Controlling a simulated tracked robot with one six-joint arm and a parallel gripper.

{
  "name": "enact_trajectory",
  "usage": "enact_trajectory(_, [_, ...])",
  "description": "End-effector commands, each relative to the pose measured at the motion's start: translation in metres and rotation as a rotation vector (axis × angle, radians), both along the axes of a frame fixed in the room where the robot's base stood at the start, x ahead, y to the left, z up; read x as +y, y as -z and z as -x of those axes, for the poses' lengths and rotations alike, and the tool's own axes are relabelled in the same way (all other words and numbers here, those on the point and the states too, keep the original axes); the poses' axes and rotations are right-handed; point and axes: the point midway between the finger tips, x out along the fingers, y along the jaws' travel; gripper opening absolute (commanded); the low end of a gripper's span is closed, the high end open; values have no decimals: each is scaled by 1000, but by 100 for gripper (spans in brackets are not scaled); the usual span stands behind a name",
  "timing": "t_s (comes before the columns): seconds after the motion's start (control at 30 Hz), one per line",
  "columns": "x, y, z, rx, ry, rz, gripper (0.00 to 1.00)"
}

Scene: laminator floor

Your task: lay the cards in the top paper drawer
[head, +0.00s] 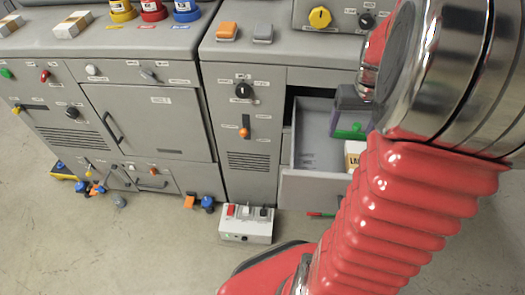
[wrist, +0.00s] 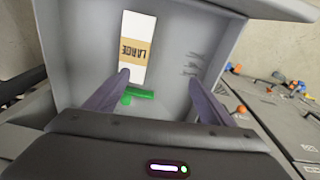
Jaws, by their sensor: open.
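The cards, a white stack with a tan band reading LARGE (wrist: 132,48), lie in the open paper drawer (wrist: 205,28). In the head view the cards (head: 353,155) are partly hidden by my arm, and the grey drawer (head: 310,188) is pulled out of the right cabinet. My gripper (head: 350,112) is over the drawer. In the wrist view my gripper (wrist: 159,78) is open, its two fingers apart and nothing held between them. The left fingertip appears close to the near end of the cards; whether it touches cannot be told.
A green piece (wrist: 138,95) shows between the fingers; whether it lies on the drawer floor is unclear. A white switch box (head: 246,224) and a red-green stick (head: 322,214) are on the floor. Other banded stacks (head: 73,24) sit on the left cabinet. Front floor is partly clear.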

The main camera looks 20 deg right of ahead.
Motion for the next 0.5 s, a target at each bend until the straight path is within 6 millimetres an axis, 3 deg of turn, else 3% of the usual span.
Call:
enact_trajectory(0.2, [69, -38, -16, -68, -91, 46, 76])
enact_trajectory(0.5, [157, -75, -13, -169, -207, 83, 76])
